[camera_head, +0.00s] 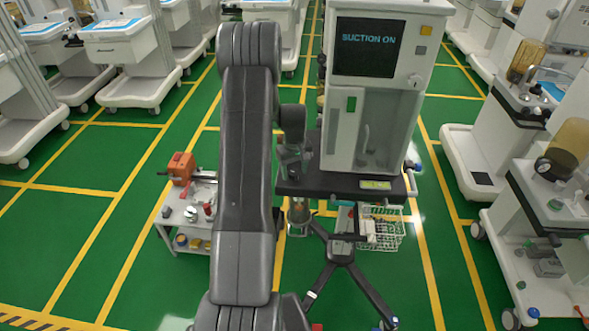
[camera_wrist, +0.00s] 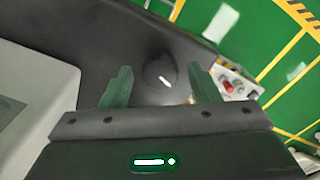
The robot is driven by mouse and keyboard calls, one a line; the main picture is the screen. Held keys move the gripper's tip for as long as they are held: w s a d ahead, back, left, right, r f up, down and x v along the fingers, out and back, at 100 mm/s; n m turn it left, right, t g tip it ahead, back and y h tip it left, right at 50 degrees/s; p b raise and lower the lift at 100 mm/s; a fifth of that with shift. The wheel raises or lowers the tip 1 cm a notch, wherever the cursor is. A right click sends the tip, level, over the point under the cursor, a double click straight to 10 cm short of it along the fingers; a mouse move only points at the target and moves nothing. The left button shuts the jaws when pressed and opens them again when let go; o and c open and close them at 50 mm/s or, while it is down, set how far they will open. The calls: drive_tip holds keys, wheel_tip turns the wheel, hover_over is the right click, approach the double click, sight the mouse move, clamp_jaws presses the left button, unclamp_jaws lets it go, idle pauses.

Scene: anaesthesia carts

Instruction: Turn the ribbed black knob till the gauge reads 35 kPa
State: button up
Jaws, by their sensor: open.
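In the wrist view, a dark round shape, likely the black knob (camera_wrist: 160,66), with a short white mark sits on a black surface (camera_wrist: 95,45). Its ribs cannot be made out. My gripper (camera_wrist: 160,84) is open, with one finger on each side of the knob in the picture and no visible contact. In the head view my gripper (camera_head: 291,160) is beside the left side of the cart with the "SUCTION ON" screen (camera_head: 369,41), above its black shelf (camera_head: 335,184). My arm hides part of this area. No gauge reading is legible.
A low white trolley (camera_head: 183,232) with an orange device (camera_head: 181,166) stands left of my arm. A wire basket (camera_head: 387,234) hangs under the shelf.

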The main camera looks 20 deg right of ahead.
sight(295, 172)
drive_tip(key=c, duration=1)
drive_tip(key=shift+o, duration=0.2)
drive_tip(key=shift+f+m+b, duration=0.2)
drive_tip(key=shift+m+b, duration=0.1)
drive_tip(key=shift+b, duration=0.55)
drive_tip(key=shift+r+m+b, duration=0.2)
drive_tip(key=shift+m+b, duration=0.3)
drive_tip(key=shift+b, duration=0.1)
drive_tip(key=o, duration=1)
drive_tip(key=shift+c, duration=0.2)
drive_tip(key=shift+r, duration=0.15)
wheel_tip(295, 172, up, 14)
drive_tip(key=b, duration=0.2)
drive_tip(key=shift+f, duration=0.2)
